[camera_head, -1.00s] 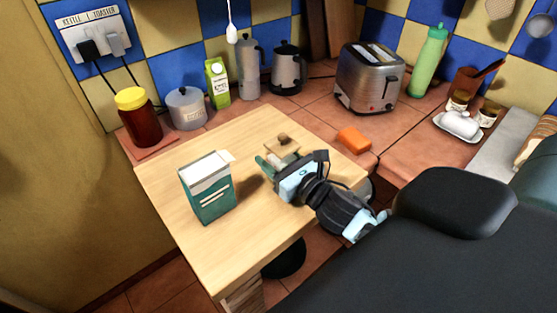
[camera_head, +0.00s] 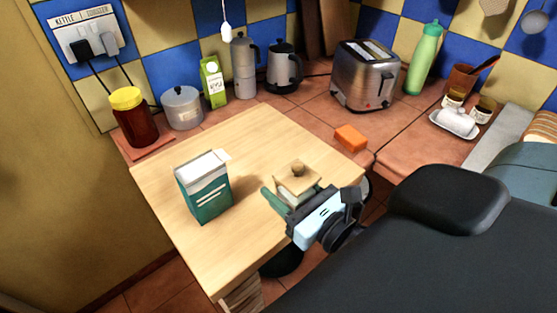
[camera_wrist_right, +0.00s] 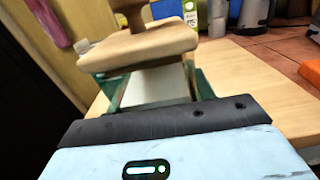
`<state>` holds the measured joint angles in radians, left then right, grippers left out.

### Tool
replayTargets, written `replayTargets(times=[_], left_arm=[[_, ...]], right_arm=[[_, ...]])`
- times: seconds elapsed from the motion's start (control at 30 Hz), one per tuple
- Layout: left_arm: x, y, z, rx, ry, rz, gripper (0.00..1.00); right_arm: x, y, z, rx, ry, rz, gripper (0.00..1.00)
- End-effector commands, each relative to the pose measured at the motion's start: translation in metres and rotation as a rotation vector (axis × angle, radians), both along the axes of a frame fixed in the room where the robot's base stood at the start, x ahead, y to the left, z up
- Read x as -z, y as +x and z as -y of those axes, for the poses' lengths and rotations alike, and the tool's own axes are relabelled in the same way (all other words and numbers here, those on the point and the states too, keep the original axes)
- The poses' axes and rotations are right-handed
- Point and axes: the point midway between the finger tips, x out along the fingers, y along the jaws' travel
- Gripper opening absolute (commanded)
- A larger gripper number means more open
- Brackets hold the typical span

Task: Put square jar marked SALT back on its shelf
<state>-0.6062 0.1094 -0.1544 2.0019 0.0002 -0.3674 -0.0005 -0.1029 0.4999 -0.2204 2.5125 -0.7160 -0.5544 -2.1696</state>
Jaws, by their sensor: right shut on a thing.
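A square pale jar with a wooden lid and round knob (camera_head: 298,178) is at the right side of the wooden table. No SALT lettering shows on the faces I can see. My right gripper (camera_head: 290,200) is shut on the jar, with green fingers along its sides below the lid. In the right wrist view the lid (camera_wrist_right: 140,48) and white body (camera_wrist_right: 155,86) stand between the fingertips (camera_wrist_right: 155,92). I cannot tell whether the jar's base touches the table. My left gripper is not in view. No shelf shows clearly.
A green and white carton (camera_head: 205,190) stands on the wooden table (camera_head: 235,260), left of the jar. An orange sponge (camera_head: 351,138) lies on the tiled counter beyond. A toaster (camera_head: 365,78), kettle (camera_head: 283,68) and red jar (camera_head: 133,118) line the back. The table's middle is clear.

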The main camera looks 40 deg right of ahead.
Motion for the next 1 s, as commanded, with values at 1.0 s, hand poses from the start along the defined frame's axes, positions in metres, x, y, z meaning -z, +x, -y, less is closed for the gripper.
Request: replayTargets(times=[1.0], left_arm=[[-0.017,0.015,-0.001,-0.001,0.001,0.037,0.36]], right_arm=[[0.017,-0.009,-0.027,0.080,-0.001,0.005,0.19]])
